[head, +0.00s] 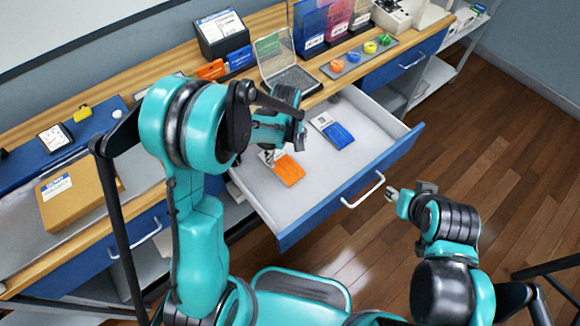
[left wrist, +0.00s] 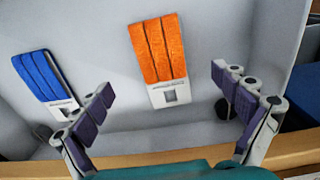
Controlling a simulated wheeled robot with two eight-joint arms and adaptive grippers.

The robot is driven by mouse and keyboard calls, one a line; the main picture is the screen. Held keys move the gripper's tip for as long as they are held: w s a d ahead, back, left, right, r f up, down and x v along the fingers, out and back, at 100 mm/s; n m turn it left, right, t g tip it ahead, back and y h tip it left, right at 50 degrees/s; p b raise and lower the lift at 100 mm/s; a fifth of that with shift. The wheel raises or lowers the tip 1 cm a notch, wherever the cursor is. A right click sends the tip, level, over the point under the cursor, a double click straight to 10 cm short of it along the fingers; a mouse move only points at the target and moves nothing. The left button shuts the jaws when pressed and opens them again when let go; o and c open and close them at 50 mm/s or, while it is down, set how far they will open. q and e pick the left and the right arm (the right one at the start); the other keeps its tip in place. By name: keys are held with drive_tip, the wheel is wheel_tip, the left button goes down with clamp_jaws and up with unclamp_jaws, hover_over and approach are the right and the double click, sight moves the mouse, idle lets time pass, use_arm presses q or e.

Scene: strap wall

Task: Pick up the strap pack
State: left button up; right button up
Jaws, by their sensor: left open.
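An orange strap pack (head: 289,170) with a white card end lies flat in the open drawer (head: 330,184). A blue strap pack (head: 339,135) with a white card lies farther back and right in the same drawer. My left gripper (head: 284,143) is open and empty above the drawer, partly hiding the orange pack's card. In the left wrist view, the orange strap pack (left wrist: 158,50) shows between the spread fingers of the left gripper (left wrist: 161,84), apart from both. The blue strap pack (left wrist: 42,75) is at the left, partly behind one finger. My right gripper (head: 406,196) is outside the drawer front.
The drawer handle (head: 362,191) sticks out toward me. On the counter stand an open clear-lidded case (head: 290,79), a tray of coloured knobs (head: 362,56), coloured folders (head: 309,27) and a cardboard box (head: 78,191). Open wooden floor (head: 500,170) lies at right.

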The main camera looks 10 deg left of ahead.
sight(287, 168)
use_arm(q)
drive_tip(key=shift+d+f, duration=0.1)
drive_tip(key=shift+f, duration=0.4)
drive_tip(key=shift+f+b, duration=0.45)
drive_tip(key=shift+f, duration=0.5)
wheel_tip(287, 168, down, 6)
drive_tip(key=b, duration=0.2)
drive_tip(key=shift+w+r+b, duration=0.15)
drive_tip(key=shift+b, duration=0.25)
drive_tip(key=shift+r, duration=0.1)
drive_tip(key=c, duration=1.3)
